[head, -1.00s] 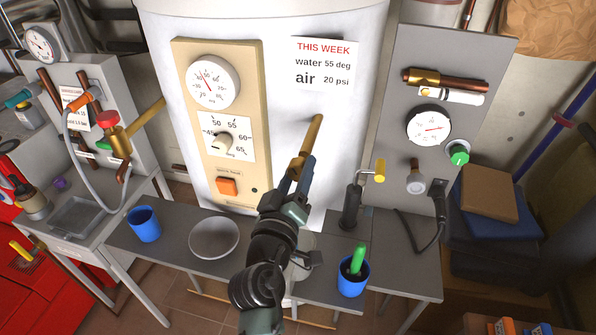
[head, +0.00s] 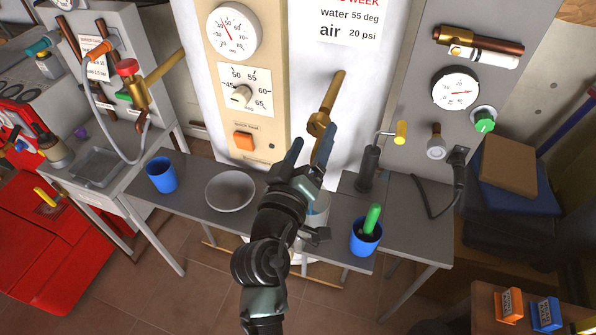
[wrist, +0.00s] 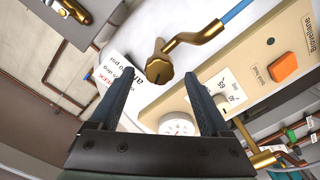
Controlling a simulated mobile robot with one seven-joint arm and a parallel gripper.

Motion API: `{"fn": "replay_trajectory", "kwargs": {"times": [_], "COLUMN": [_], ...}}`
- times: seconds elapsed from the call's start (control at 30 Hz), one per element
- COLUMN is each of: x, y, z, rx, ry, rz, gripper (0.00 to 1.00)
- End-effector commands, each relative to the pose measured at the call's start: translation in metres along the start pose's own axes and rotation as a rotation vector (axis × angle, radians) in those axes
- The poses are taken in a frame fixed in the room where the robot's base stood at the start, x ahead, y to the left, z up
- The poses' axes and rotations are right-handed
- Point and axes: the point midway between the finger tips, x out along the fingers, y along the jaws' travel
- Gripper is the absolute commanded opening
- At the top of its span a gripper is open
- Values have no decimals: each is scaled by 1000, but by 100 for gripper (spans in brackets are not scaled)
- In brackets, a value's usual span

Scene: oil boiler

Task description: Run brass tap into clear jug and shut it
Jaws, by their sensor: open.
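The brass tap (head: 332,95) sticks out from the white boiler front, its round knob (head: 318,123) at the near end. My gripper (head: 312,143) is open and empty just below the knob in the head view. In the wrist view the knob (wrist: 159,68) shows beyond and between my open fingers (wrist: 158,80), apart from both. The spout (wrist: 200,37) curves away, and a blue strip (wrist: 238,11), looking like running water, extends from its end. The clear jug (head: 319,213) stands below, mostly hidden behind my gripper; its fill level cannot be told.
A grey plate (head: 231,190) and a blue cup (head: 162,175) stand left on the bench. A blue cup (head: 366,238) with a green-handled item and a black stand (head: 368,170) with a yellow-handled lever are close on the right. A gauge panel (head: 228,60) is left of the tap.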

Motion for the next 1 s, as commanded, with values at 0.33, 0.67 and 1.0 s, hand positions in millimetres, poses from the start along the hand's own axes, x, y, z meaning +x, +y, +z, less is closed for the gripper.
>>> {"fn": "replay_trajectory", "kwargs": {"times": [0.33, 0.67, 1.0], "x": [-69, -92, -91], "y": [-1, 0, 0], "z": [2, 0, 0], "rx": [0, -1, -1], "ry": [0, 0, 0], "rz": [-2, 0, 0], "gripper": [81, 81, 81]}}
